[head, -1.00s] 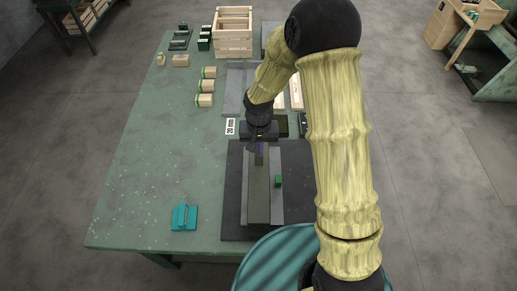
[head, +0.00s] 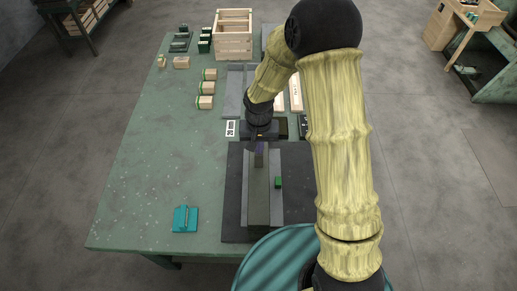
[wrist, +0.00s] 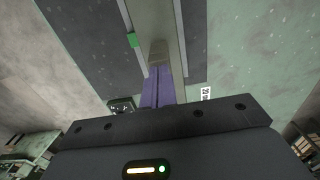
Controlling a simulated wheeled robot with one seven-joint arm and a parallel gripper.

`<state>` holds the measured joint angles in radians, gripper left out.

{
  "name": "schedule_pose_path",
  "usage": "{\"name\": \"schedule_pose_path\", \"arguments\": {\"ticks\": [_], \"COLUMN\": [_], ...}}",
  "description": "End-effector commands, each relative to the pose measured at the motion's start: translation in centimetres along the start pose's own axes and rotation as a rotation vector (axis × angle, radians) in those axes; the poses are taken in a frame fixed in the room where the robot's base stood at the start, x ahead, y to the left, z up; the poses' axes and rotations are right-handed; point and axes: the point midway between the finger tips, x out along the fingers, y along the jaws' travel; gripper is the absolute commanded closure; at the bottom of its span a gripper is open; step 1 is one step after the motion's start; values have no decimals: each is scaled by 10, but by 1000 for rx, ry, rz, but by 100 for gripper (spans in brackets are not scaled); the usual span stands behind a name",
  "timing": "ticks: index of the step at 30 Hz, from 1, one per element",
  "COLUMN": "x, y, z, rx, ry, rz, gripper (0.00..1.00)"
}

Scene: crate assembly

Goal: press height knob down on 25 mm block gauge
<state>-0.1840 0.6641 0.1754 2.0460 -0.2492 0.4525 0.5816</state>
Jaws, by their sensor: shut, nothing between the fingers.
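My gripper (head: 259,147) points down at the far end of a long dark grey bar fixture (head: 258,202) on a black base plate (head: 232,217). Its purple fingers (wrist: 157,88) are shut together with nothing between them. In the wrist view the fingertips are at or just above a brownish end piece (wrist: 158,50) of the bar; I cannot tell if they touch it. I cannot pick out the height knob or the 25 mm block gauge for certain; the gripper and arm hide part of that area. A small green block (head: 278,182) is at the bar's right side.
A white label card (head: 230,128) with small print lies left of the gripper. A teal bracket (head: 185,218) stands at the front left of the green table (head: 140,185). Several wood blocks (head: 205,102) and a wooden crate (head: 233,35) are farther back. The table's left side is mostly clear.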

Motion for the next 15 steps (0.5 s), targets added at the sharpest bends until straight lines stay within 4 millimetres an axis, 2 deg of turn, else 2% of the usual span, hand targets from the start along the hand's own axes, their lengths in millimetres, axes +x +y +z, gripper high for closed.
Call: {"name": "schedule_pose_path", "arguments": {"ticks": [15], "x": [-37], "y": [0], "z": [0], "rx": [0], "ry": [2], "rz": [-1], "gripper": [100]}}
